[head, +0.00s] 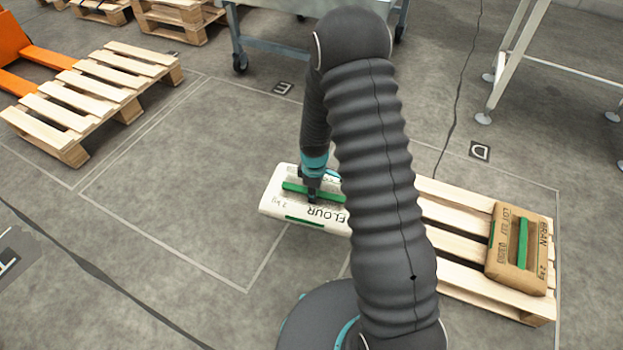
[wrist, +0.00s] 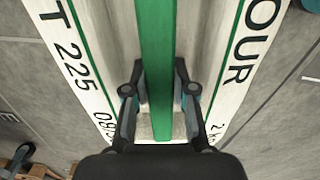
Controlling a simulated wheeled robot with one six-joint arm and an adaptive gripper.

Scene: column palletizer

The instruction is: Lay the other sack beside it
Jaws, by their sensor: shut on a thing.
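A white flour sack (head: 275,203) with a green handle bar (head: 293,187) hangs from my gripper (head: 312,197) at the picture's middle. In the wrist view my gripper (wrist: 159,95) has one finger on each side of the green bar (wrist: 155,40), with the sack (wrist: 232,70) below. A brown bran sack (head: 507,275) with a green handle lies flat on the right end of a wooden pallet (head: 455,216). The flour sack is left of the bran sack and apart from it. My arm hides part of the flour sack and the pallet's left part.
Bare slats show on the pallet left of the bran sack. An empty pallet (head: 92,92) sits by an orange pallet jack (head: 42,58) at the upper left. A marked floor area (head: 185,170) is clear. A wheeled table (head: 270,45) and a white frame (head: 515,60) stand behind.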

